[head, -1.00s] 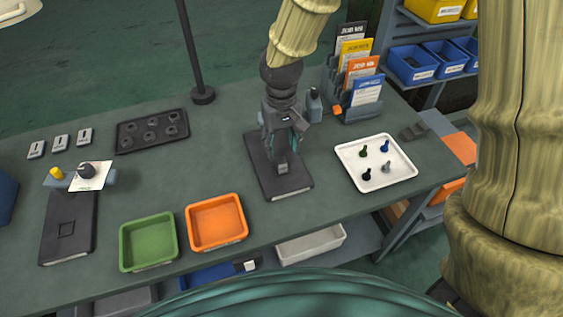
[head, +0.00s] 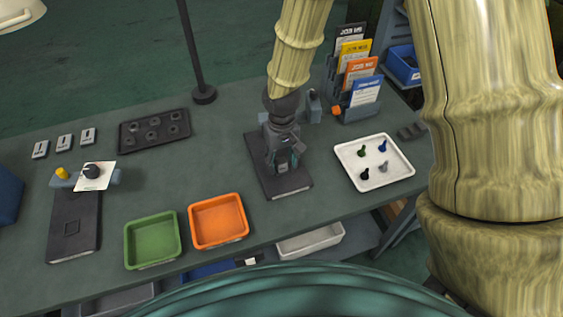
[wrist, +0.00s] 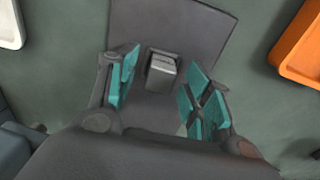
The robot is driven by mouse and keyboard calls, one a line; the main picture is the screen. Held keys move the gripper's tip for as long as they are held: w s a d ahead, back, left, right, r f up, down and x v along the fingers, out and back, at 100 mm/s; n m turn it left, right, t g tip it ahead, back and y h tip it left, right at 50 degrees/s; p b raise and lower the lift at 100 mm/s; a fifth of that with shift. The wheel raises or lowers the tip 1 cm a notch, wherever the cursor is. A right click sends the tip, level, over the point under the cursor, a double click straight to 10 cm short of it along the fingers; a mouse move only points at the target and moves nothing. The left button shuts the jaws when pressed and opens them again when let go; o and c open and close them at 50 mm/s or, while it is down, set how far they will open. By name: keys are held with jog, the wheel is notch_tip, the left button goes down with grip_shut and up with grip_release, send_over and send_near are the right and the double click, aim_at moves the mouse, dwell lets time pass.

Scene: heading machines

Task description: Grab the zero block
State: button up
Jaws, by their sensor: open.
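A small light-grey metallic block (wrist: 161,74), which looks like the zero block, stands on a dark rectangular plate (wrist: 205,24). No marking on it is readable. The same plate (head: 298,184) is at the middle of the bench in the head view, where the block is mostly hidden by my gripper (head: 284,163). In the wrist view my gripper (wrist: 157,82) is open, with teal finger pads on the left and right of the block.
Orange bin (head: 218,220) and green bin (head: 152,240) stand at the front left of the plate. A white tray (head: 346,163) with several small pegs is to the right. A card rack (head: 352,104) and a dark holed tray (head: 155,132) are behind.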

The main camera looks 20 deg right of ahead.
jog(key=shift+f, duration=0.4)
jog(key=shift+c, duration=0.2)
grip_shut()
jog(key=shift+r, duration=0.15)
jog(key=shift+w+r+b, duration=0.1)
jog(key=shift+r+b, duration=0.4)
jog(key=shift+r, duration=0.4)
jog(key=shift+s+a+r+b, duration=0.15)
jog(key=shift+s+r+b, duration=0.4)
jog(key=shift+r, duration=0.1)
jog(key=s+a+r+b, duration=0.1)
jog(key=s+a, duration=0.2)
jog(key=s, duration=0.9)
jog(key=shift+a+r, duration=0.3)
jog(key=shift+r, duration=0.1)
